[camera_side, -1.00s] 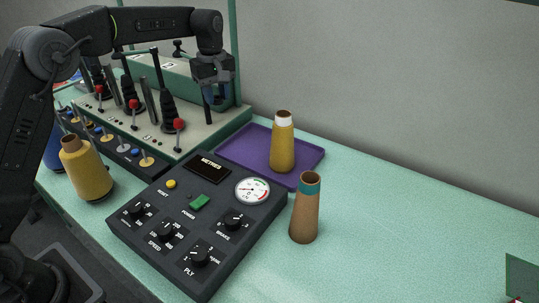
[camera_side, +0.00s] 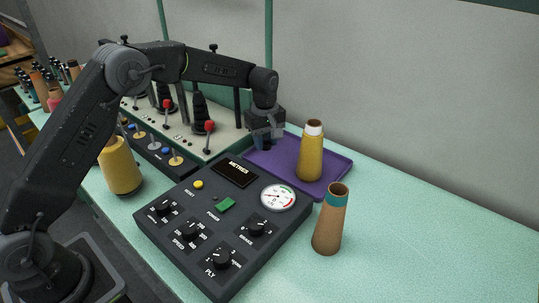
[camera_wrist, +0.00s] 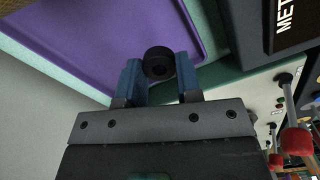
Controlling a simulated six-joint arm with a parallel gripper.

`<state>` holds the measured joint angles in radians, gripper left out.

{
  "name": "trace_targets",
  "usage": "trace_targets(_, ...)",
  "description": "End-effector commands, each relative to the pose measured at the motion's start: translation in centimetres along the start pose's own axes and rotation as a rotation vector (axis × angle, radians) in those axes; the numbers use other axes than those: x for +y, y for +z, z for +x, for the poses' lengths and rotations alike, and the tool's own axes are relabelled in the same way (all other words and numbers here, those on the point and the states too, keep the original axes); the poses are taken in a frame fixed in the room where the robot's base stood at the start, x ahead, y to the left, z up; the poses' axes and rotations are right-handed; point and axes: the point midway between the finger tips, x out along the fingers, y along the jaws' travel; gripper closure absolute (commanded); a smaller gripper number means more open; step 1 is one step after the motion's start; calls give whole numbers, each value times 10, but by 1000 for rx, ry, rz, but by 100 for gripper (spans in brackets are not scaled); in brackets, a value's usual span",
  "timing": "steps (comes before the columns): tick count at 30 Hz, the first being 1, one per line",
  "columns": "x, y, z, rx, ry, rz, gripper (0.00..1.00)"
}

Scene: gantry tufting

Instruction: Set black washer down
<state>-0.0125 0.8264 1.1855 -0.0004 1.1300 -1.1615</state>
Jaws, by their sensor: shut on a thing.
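The black washer (camera_wrist: 160,62) is a small dark ring with a central hole, seen in the wrist view. It sits between the two blue-grey fingertips of my gripper (camera_wrist: 160,77), which is shut on it. In the side view, my gripper (camera_side: 267,145) points down at the left end of the purple tray (camera_side: 335,163). The washer cannot be made out in that view. In the wrist view, the purple tray (camera_wrist: 95,30) spreads beyond the washer. I cannot tell how high the washer is above it.
A yellow yarn cone (camera_side: 311,155) stands on the tray, right of my gripper. A brown cone with a teal band (camera_side: 330,220) stands in front. The dark control box (camera_side: 225,220) and the lever panel (camera_side: 185,138) are close by. The bench at right (camera_side: 430,220) is clear.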

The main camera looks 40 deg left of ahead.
Motion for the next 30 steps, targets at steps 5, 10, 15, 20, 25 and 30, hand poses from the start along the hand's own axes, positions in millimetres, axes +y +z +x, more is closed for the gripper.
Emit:
trace_targets(5,-1,0,27,-2,-4,0,92)
trace_targets(10,0,0,47,0,0,0,92)
trace_targets(15,0,0,50,0,1,0,92)
trace_targets(20,0,0,50,0,0,0,92)
trace_targets(25,0,0,53,0,0,0,61)
trace_targets(30,0,0,52,0,0,0,57)
